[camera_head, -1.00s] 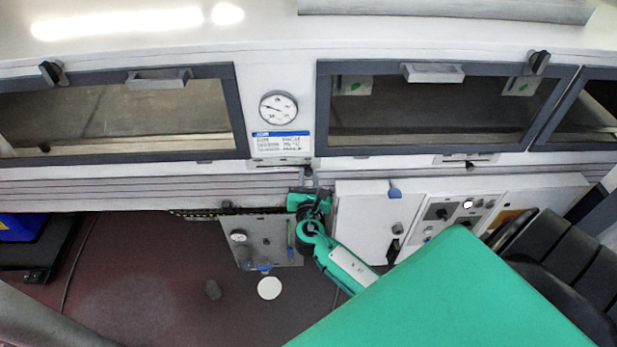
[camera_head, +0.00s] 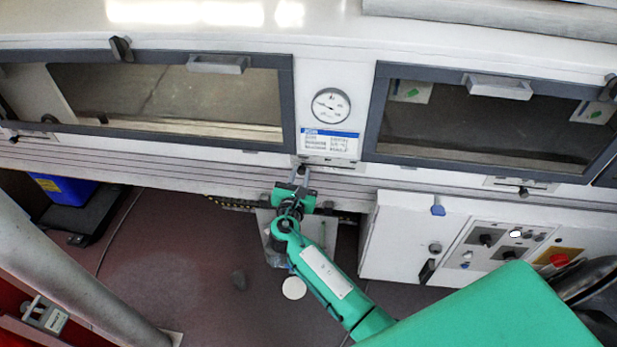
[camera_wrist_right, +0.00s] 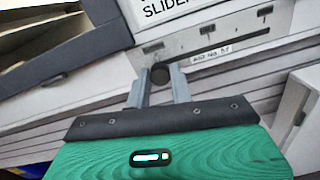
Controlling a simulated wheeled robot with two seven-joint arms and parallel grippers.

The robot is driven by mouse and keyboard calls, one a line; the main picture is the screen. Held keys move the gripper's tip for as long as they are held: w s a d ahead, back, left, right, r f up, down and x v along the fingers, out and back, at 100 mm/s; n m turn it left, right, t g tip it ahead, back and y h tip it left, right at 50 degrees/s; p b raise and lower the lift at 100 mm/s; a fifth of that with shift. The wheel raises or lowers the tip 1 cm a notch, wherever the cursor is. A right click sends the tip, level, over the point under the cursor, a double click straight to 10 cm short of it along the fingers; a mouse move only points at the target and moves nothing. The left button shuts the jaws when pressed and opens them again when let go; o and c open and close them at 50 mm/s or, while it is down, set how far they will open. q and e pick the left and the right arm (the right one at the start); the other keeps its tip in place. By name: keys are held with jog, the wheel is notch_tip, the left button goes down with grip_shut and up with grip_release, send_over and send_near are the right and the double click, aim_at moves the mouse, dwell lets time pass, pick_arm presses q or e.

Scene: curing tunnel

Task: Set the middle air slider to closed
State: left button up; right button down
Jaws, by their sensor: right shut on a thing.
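The middle air slider's dark round knob (camera_wrist_right: 160,75) sits near the left end of its slotted metal plate (camera_wrist_right: 205,48), under the gauge panel. In the head view the plate (camera_head: 335,163) shows below the label, with the knob and fingertips at its left end. My right gripper (camera_head: 300,174) is shut on the knob, one grey finger on each side of it in the wrist view (camera_wrist_right: 160,78). The plate's slots show to the right of the knob. My left gripper is not in view.
Windowed doors with handles (camera_head: 217,64) flank the gauge (camera_head: 330,105). Another slider knob (camera_head: 523,192) is under the right door. A white control cabinet (camera_head: 400,230) stands right of my right forearm. A blue bin (camera_head: 65,188) is at left.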

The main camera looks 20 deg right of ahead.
jog(key=shift+a, duration=0.15)
jog(key=c, duration=1.2)
grip_release()
jog(key=shift+w+a, duration=0.1)
jog(key=shift+w, duration=0.1)
jog(key=shift+c, duration=0.2)
jog(key=shift+s+a+f, duration=0.1)
jog(key=shift+s+a, duration=0.1)
jog(key=shift+s, duration=0.3)
jog(key=b+v, duration=0.2)
jog(key=v, duration=1)
jog(key=shift+s+a+b, duration=0.25)
jog(key=shift+s+b, duration=0.1)
jog(key=shift+b, duration=0.05)
